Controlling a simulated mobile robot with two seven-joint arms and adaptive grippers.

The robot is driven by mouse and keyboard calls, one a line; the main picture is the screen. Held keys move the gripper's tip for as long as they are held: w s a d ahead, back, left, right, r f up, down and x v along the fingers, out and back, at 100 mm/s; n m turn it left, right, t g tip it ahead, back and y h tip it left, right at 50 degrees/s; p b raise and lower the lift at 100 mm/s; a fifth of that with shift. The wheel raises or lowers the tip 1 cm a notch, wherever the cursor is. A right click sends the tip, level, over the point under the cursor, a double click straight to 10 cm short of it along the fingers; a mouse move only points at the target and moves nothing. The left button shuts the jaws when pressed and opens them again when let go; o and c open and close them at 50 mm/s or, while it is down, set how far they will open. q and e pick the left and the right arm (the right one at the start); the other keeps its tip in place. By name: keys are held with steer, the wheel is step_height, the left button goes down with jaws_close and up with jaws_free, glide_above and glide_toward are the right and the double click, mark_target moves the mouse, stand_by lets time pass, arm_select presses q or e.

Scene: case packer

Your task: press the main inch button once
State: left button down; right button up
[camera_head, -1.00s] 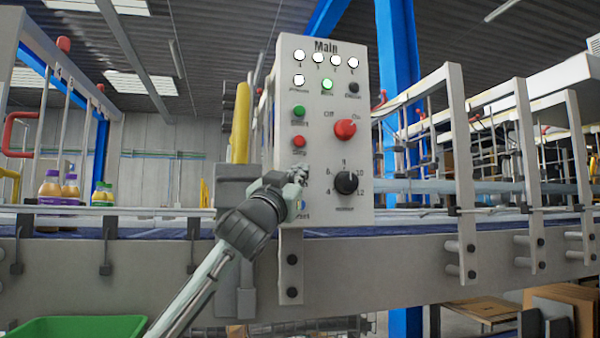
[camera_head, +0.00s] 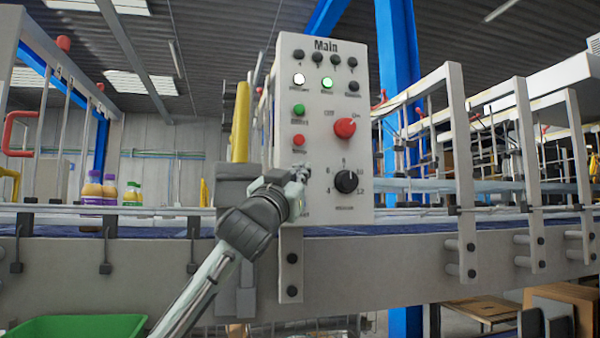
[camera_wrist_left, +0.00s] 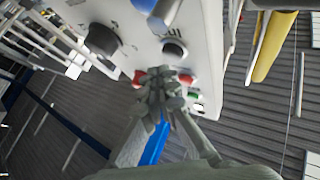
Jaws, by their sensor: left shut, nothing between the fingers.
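The white control panel (camera_head: 322,110) is headed "Main". My left gripper (camera_head: 304,170) is shut and empty, at the panel's lower left, below the red button (camera_head: 299,141) and left of the black dial (camera_head: 346,181). It covers this part of the panel in the head view. Contact cannot be told. My right gripper is out of view.
White and green lamps are lit. A yellow post (camera_head: 241,122) stands left of the panel. Guard frames (camera_head: 462,170) stand right; bottles (camera_head: 92,188) are on the conveyor at left.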

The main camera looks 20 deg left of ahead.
arm_select(q)
steer(key=s+d, duration=0.2)
steer(key=s, duration=0.2)
steer(key=shift+s+d, duration=0.1)
steer(key=shift+d, duration=0.3)
stand_by(0.8)
